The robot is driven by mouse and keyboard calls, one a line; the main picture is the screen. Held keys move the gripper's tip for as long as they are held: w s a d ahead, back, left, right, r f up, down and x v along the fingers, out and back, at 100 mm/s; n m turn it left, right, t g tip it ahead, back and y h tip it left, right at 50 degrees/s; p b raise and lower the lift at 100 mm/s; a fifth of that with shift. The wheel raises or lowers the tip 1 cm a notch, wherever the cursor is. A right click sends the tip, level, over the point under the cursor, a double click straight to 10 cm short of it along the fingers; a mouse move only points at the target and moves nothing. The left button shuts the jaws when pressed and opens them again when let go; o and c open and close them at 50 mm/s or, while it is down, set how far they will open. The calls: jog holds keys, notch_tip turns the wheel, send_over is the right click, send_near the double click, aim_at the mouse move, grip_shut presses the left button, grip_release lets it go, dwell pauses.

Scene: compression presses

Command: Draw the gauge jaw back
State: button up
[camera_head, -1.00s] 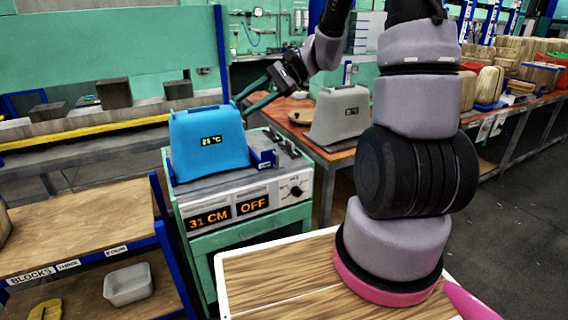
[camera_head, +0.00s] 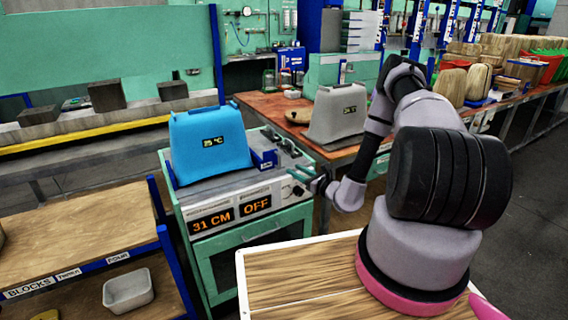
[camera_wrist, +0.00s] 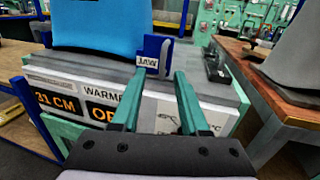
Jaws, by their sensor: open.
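The gauge jaw (camera_head: 264,159) is a small blue bracket at the right side of a blue tapered block (camera_head: 209,143), on top of a grey and green bench unit. In the wrist view the jaw (camera_wrist: 165,48) is an upright blue plate with a white label, beside the blue block (camera_wrist: 98,25). My gripper (camera_head: 303,178) is at the unit's front right edge, in front of the jaw. In the wrist view its two green fingers (camera_wrist: 158,80) are apart and empty, pointing toward the jaw, with the label beyond the tips.
The unit's front panel (camera_head: 229,211) reads 31 CM and OFF. Dark fittings (camera_wrist: 215,66) sit on its top, right of the jaw. A grey block (camera_head: 338,113) stands on the brown table at right. A wooden shelf (camera_head: 75,225) is at left.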

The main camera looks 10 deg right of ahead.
aim_at(280, 168)
jog(key=x, duration=1)
jog(key=shift+w+d+f, duration=0.15)
jog(key=shift+w+f, duration=0.2)
jog(key=shift+f, duration=0.05)
jog(key=shift+c, duration=0.3)
grip_shut()
jog(key=shift+d, duration=0.1)
dwell(0.6)
